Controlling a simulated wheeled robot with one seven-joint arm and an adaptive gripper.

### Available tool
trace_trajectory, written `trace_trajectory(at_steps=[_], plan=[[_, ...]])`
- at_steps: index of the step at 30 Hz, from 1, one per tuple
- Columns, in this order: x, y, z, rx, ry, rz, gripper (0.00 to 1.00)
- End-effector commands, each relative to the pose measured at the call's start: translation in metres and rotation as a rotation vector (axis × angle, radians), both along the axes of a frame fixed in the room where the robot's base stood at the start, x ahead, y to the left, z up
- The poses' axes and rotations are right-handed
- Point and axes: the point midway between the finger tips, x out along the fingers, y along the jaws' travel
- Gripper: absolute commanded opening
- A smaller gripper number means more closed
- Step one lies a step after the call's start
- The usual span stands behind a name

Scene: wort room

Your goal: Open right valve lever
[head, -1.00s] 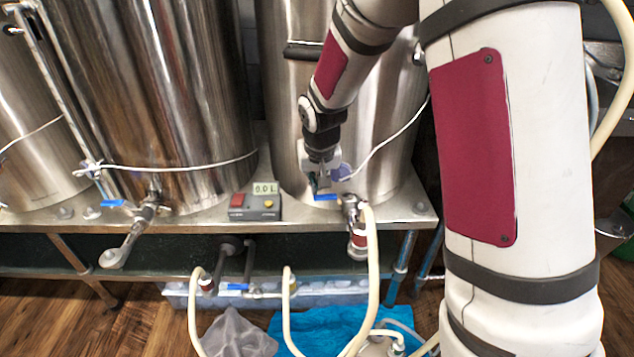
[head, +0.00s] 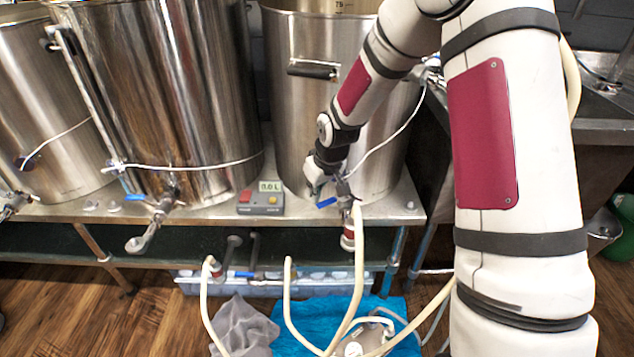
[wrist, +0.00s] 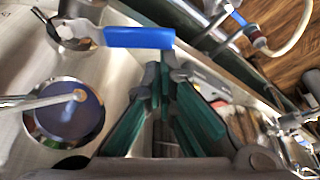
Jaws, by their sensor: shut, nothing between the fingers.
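The right valve lever (head: 326,203) is a blue handle on the steel valve low at the front of the right kettle (head: 345,110). It points left from the valve and slants slightly down in the head view. In the wrist view the blue lever (wrist: 139,38) lies across the picture just beyond the fingertips. My gripper (head: 316,188) is shut and empty, close to the lever at the kettle's foot. Its green-padded fingers (wrist: 163,72) point at the lever's free end. I cannot tell whether they touch it.
A middle kettle (head: 165,90) has its own blue-levered valve (head: 135,197). A small meter box (head: 261,202) sits on the steel shelf (head: 225,212) between the kettles. A pale hose (head: 359,250) hangs from the right valve. A white cable (head: 385,142) runs near my wrist.

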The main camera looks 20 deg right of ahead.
Motion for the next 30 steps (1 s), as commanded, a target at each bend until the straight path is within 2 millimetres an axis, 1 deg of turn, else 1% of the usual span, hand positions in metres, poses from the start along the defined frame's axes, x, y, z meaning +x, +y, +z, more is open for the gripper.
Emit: trace_trajectory(at_steps=[1, 9, 16, 24, 30], plan=[[-0.007, -0.002, 0.003, 0.003, 0.006, 0.039, 0.00], [-0.029, -0.004, 0.004, 0.005, 0.006, 0.296, 0.00], [-0.046, -0.010, 0.003, 0.005, 0.004, 0.514, 0.00], [-0.061, -0.021, 0.002, 0.002, 0.002, 0.746, 0.00], [-0.069, -0.028, 0.001, 0.000, 0.002, 0.865, 0.00]])
